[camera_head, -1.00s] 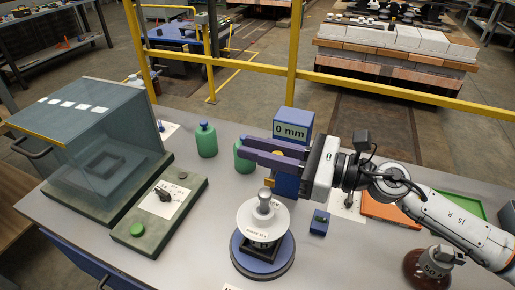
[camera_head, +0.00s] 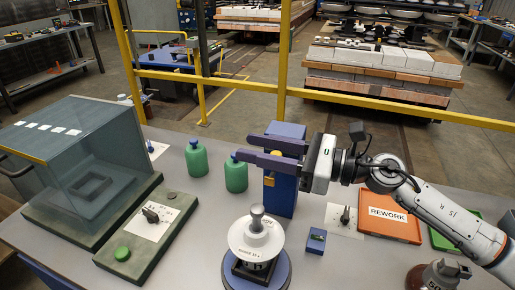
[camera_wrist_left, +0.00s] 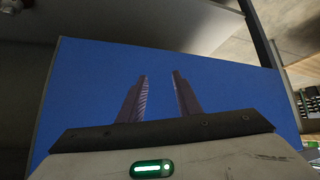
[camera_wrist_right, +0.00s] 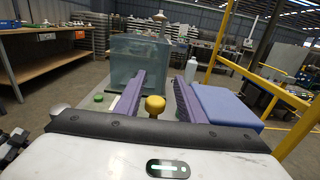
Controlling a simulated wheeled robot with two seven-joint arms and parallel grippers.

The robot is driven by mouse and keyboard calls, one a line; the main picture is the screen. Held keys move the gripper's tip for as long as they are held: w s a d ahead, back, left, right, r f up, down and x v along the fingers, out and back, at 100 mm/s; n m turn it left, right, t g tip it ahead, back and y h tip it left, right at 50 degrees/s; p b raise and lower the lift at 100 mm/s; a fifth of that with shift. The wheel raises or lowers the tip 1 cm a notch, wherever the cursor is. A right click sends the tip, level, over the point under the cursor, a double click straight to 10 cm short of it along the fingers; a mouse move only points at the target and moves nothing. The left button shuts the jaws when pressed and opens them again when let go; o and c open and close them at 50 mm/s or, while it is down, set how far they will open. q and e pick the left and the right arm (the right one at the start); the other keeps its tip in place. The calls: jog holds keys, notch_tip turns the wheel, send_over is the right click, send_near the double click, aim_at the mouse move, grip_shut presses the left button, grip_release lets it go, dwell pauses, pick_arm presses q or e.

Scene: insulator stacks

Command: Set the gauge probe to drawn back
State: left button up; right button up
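The blue gauge post (camera_head: 284,196) stands on the table behind the insulator stack. Its display is hidden behind my right gripper. My right gripper (camera_head: 250,149) is in front of the post's upper part, fingers apart, pointing left. In the right wrist view, a yellow knob (camera_wrist_right: 155,105) shows between the two spread fingers (camera_wrist_right: 166,70); I cannot tell whether they touch it. The white-disc insulator (camera_head: 256,237) stands on a round blue base (camera_head: 283,277). My left gripper (camera_wrist_left: 160,75) is open and empty before a blue panel (camera_wrist_left: 225,90).
Two green bottles (camera_head: 196,160) (camera_head: 236,175) stand left of the post. A glass-walled box (camera_head: 75,170) and a green-button panel (camera_head: 150,235) are at left. A small blue box (camera_head: 316,240) and an orange REWORK tray (camera_head: 389,226) lie at right.

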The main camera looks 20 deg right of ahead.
notch_tip(320, 180, up, 10)
jog(key=p, duration=0.1)
jog(key=shift+p, duration=0.3)
dwell(0.3)
